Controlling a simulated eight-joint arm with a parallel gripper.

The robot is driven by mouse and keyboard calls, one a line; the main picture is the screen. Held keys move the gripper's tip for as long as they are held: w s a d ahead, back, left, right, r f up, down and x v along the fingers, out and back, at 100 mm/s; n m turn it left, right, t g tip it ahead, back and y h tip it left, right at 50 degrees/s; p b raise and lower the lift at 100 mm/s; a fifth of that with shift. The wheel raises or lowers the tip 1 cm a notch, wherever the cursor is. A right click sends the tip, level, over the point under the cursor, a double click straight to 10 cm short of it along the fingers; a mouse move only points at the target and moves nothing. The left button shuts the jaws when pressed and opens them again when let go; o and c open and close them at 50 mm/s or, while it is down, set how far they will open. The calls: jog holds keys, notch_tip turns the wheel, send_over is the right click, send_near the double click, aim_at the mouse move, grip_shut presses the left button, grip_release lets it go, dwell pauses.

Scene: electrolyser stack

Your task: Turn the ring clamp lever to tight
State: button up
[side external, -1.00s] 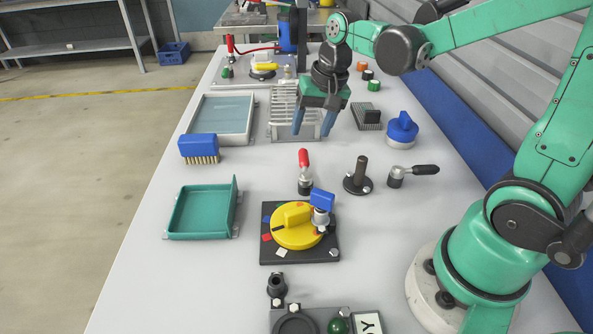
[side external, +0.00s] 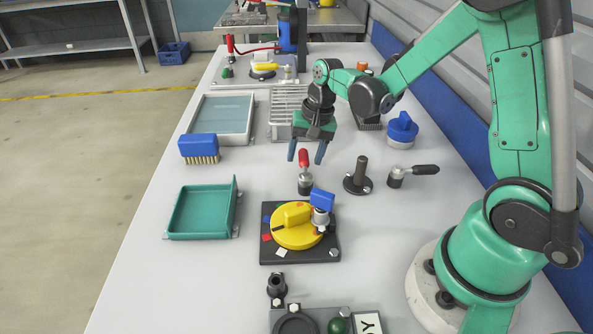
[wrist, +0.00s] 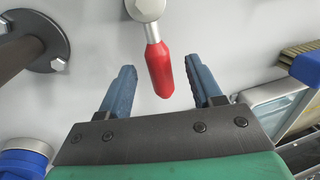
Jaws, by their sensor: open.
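A lever with a red grip (side external: 304,158) stands on a small metal base (side external: 305,186) in the middle of the table. In the wrist view the red grip (wrist: 159,69) points toward my gripper, with its light metal pivot (wrist: 146,8) at the top edge. My gripper (side external: 306,158) is open, pointing down close to the red grip. In the wrist view my blue fingers (wrist: 161,66) are on either side of the grip's line, with visible gaps and nothing held. A second lever with a black grip (side external: 425,169) lies to the right. Neither lever shows a label.
A dark post on a flange (side external: 360,177) stands just right of the red lever. A yellow dial (side external: 292,232) with a blue handle is in front. A blue brush (side external: 198,147) and green tray (side external: 202,211) are left. A blue-capped jar (side external: 402,130) is behind right.

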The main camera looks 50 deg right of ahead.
grip_shut()
dwell(1.4)
